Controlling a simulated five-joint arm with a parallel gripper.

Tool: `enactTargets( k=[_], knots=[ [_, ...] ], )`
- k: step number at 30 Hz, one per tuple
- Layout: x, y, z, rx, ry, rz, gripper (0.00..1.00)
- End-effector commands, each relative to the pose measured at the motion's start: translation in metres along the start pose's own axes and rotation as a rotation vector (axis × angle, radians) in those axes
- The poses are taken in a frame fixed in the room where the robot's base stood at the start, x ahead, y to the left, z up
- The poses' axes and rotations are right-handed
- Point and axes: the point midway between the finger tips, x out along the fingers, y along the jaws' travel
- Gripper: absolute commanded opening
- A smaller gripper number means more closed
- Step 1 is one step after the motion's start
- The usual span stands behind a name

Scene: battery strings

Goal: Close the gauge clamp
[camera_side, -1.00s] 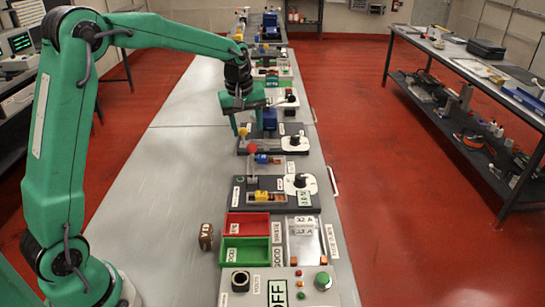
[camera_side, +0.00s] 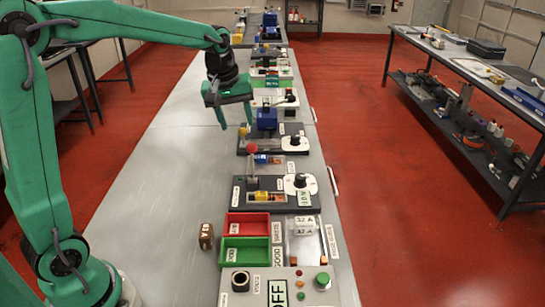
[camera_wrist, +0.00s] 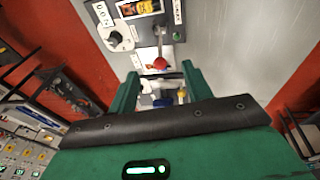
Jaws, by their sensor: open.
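My gripper (camera_side: 236,122) is open and empty, above the bench and the black fixtures in the side view. Its two green fingers also show in the wrist view (camera_wrist: 160,72). A lever with a red ball knob (camera_side: 252,148) stands upright at a black fixture (camera_side: 237,192) that has a white dial (camera_side: 300,184) and a yellow cell (camera_side: 264,196). The red knob appears between and beyond the fingertips in the wrist view (camera_wrist: 160,63). A second lever with a yellow knob (camera_side: 243,131) stands farther back, beside a blue block (camera_side: 267,119). No label names the gauge clamp legibly.
A control box (camera_side: 245,292) is at the near end. The bench's left side (camera_side: 150,175) is clear.

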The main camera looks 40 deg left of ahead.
Motion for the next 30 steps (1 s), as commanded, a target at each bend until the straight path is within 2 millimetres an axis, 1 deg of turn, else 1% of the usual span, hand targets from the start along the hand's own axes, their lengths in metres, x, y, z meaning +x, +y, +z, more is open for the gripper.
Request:
enactTargets(
  k=[1, 6, 15, 21, 30],
  knots=[
    [-0.01, -0.004, 0.009, 0.035, 0.01, 0.011, 0.5],
    [-0.032, -0.018, 0.036, 0.153, 0.038, 0.036, 0.5],
    [-0.06, -0.047, 0.086, 0.361, 0.091, 0.075, 0.5],
    [-0.069, -0.069, 0.118, 0.498, 0.131, 0.097, 0.5],
    [-0.07, -0.103, 0.163, 0.698, 0.193, 0.123, 0.5]
  ],
)
